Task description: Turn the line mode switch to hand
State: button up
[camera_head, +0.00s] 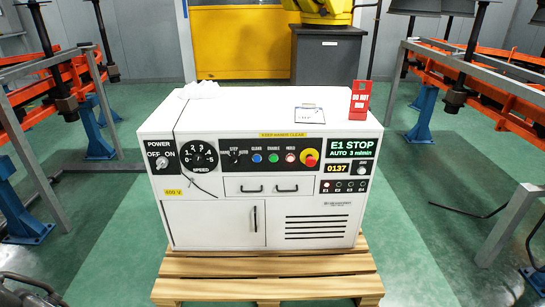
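The white control cabinet (184,222) stands in the middle of the head view with its panel facing me. The mode switch (234,158) is a small dark knob between the large SPEED dial (201,157) and the blue CLEAR button (257,158). STEP is printed above it; the side labels are tiny, and its pointer direction is too small to tell. The display (351,147) reads "E1 STOP" and "AUTO 3 m/min". I cannot make out my gripper in this view.
A POWER switch (161,163), green and red buttons, and a red emergency stop (310,157) share the panel. A red tag (360,99) and clipboard (308,113) are on top. A pallet (266,290) lies beneath.

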aim_at(234, 160)
jog(key=i+j, duration=0.55)
jog(key=i, duration=0.25)
